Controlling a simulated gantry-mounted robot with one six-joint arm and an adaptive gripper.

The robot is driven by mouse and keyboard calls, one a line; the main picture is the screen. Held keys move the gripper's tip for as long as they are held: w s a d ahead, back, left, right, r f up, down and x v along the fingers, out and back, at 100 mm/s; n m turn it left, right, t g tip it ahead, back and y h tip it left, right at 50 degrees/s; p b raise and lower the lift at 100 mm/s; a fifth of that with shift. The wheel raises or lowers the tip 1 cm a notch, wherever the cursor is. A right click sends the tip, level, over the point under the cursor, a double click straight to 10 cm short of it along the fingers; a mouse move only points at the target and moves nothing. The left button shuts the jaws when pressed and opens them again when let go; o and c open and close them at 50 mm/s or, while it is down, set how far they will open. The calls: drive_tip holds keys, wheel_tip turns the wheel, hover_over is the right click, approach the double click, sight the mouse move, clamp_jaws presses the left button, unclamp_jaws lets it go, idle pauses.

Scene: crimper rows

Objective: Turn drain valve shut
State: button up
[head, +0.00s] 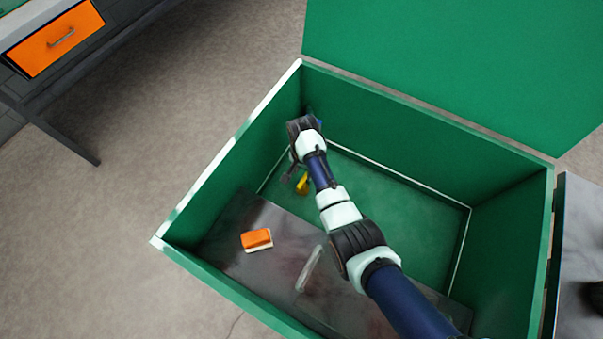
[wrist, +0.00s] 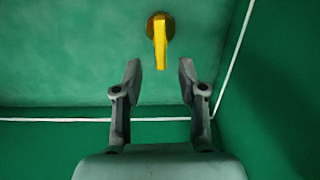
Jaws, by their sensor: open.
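The drain valve is a yellow lever handle (wrist: 160,42) on a round yellow base, on the green floor inside the green bin. In the wrist view the lever points down the picture, towards the gap between my fingertips. It also shows as a small yellow piece in the head view (head: 302,184), beside my wrist. My gripper (wrist: 159,72) is open, with one finger on either side of the lever's lower end. I see no finger touching it. In the head view my gripper (head: 292,172) is dark and partly hidden by my wrist.
The green bin (head: 225,160) has tall walls around my arm. A dark grey step or ledge (head: 225,225) inside holds an orange and white block (head: 257,240) and a pale flat bar (head: 309,268). A bench with an orange drawer (head: 56,38) stands outside at upper left.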

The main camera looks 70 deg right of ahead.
sight(303, 180)
wheel_tip(303, 180, down, 6)
drive_tip(key=b, duration=0.3)
clamp_jaws()
